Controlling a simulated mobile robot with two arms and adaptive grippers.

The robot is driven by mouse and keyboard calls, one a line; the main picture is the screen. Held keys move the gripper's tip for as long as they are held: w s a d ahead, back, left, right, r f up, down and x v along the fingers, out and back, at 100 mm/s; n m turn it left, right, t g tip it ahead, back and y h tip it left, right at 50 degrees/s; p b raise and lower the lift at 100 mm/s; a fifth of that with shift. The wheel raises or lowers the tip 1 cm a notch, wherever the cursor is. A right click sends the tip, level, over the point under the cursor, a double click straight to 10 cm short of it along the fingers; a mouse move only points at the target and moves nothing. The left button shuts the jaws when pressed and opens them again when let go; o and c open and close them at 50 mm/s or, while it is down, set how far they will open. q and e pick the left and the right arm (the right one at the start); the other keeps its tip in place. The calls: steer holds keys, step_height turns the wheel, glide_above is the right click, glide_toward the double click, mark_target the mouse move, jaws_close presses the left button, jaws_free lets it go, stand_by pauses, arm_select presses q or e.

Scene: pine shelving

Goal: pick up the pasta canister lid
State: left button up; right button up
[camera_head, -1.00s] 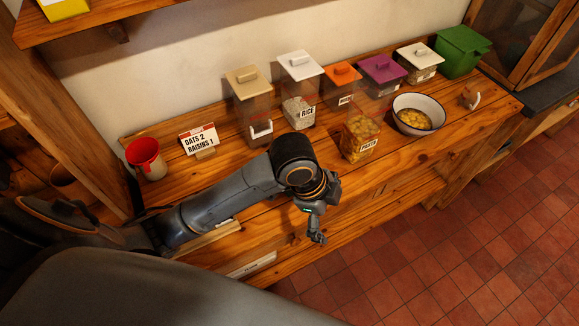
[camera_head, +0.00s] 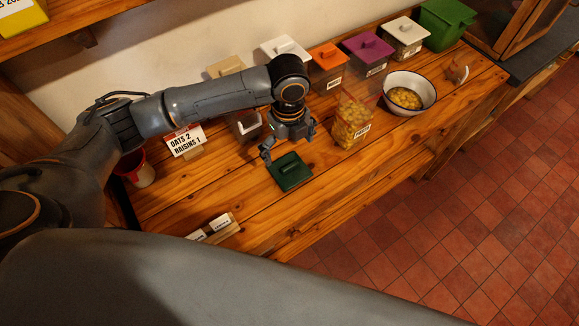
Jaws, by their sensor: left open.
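The exact gap between fingers and lid is hard to tell. My right gripper is not in view.
Lidded canisters stand along the wall, including orange (camera_head: 328,58), purple (camera_head: 367,48) and white (camera_head: 405,28) lids. A white bowl (camera_head: 427,84) holds yellow pasta. A red cup (camera_head: 139,168) and sign (camera_head: 185,141) stand left. Small label blocks (camera_head: 214,228) lie near the front edge.

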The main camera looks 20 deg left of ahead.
mark_target(289, 168)
arm_select(q)
steer(key=shift+f, duration=0.9)
steer(key=f, duration=0.1)
steer(key=f+p, duration=0.1)
steer(key=f, duration=0.1)
steer(key=f+p, duration=0.1)
steer(key=shift+s+d+f, duration=0.25)
steer(key=shift+s+f, duration=0.1)
steer(key=shift+f, duration=0.4)
steer(key=c, duration=0.9)
steer(key=shift+s, duration=0.15)
steer(key=c, duration=0.4)
steer(key=shift+s+a, duration=0.1)
steer(key=shift+c, duration=0.2)
